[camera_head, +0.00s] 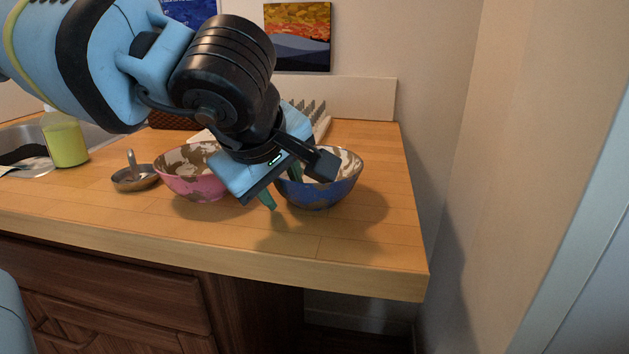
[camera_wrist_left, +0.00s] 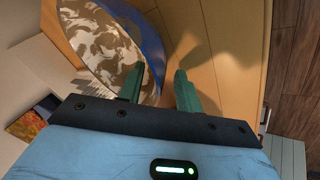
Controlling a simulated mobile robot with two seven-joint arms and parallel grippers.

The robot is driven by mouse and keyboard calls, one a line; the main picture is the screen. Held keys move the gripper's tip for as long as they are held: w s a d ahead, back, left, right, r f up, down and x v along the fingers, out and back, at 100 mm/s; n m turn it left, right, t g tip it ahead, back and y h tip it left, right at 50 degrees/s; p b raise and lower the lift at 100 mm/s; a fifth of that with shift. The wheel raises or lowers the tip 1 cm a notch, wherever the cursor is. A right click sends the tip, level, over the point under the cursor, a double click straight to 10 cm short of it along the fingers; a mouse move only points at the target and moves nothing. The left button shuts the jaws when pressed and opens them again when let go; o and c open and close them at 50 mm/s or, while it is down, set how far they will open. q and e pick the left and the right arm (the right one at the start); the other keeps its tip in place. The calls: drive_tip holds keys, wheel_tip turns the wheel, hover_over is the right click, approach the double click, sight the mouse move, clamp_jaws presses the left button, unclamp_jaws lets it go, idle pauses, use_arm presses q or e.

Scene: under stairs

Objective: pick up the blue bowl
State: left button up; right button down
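The blue bowl (camera_head: 330,190) stands upright on the wooden counter, blue outside with a mottled brown and white inside. My left gripper (camera_head: 283,190) is above its left front rim, pointing down, fingers apart and empty. In the left wrist view the bowl (camera_wrist_left: 105,42) fills the upper left. There my gripper (camera_wrist_left: 160,78) has one finger over the bowl's inside and the other over the counter outside it, with the blue rim running between them. I cannot tell whether a finger touches the bowl. The gripper hides part of the bowl in the head view. My right gripper is not in view.
A pink bowl (camera_head: 195,184) stands close left of the blue bowl. A rack (camera_head: 318,112) stands behind. The wooden counter (camera_head: 370,235) is clear in front and right, ending near a wall.

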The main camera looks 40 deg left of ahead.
use_arm(q)
clamp_jaws()
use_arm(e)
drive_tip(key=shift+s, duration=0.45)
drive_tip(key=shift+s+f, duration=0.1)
use_arm(q)
drive_tip(key=shift+r, duration=0.1)
